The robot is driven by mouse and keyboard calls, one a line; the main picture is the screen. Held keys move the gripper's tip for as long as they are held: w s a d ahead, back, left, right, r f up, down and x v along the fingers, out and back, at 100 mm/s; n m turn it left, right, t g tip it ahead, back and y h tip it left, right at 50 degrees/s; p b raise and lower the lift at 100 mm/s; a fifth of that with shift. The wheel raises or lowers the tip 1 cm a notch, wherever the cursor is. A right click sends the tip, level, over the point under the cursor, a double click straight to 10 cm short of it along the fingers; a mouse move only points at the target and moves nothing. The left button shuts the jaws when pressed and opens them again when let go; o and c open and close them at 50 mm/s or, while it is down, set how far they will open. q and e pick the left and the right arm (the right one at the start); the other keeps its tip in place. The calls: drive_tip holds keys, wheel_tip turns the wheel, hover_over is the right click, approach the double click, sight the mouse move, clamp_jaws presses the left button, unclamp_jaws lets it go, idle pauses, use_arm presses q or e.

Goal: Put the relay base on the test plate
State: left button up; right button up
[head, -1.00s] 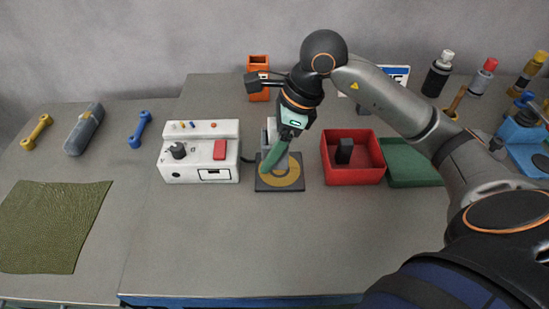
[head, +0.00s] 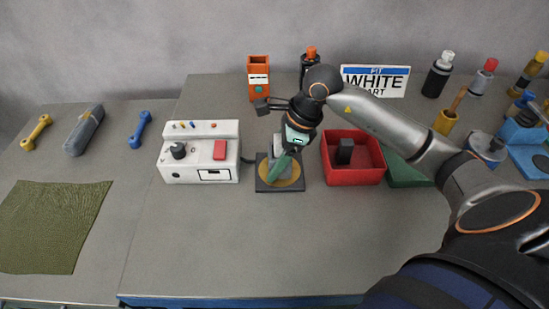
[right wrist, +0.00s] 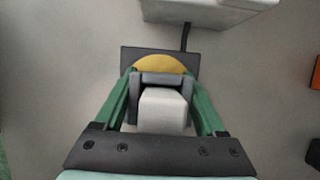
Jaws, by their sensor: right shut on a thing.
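The test plate (head: 262,186) is a dark square with a yellow disc, right of the white control box in the head view. It also shows in the right wrist view (right wrist: 128,57). My right gripper (head: 276,178), with green fingers, is over the plate. It is shut on a light grey block with a darker grey part, which I take for the relay base (right wrist: 163,107). My left gripper is not in view.
A white control box (head: 200,172) stands close left of the plate. A red bin (head: 353,177) holding a dark block (head: 345,150) stands close right, beside a green tray (head: 405,176). An orange holder (head: 258,79) is behind. The bench front is clear.

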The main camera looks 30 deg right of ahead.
drive_tip(key=o, duration=1.5)
drive_tip(key=shift+c, duration=0.2)
drive_tip(key=shift+r+p, duration=0.15)
drive_tip(key=shift+p, duration=0.15)
drive_tip(key=v, duration=1.2)
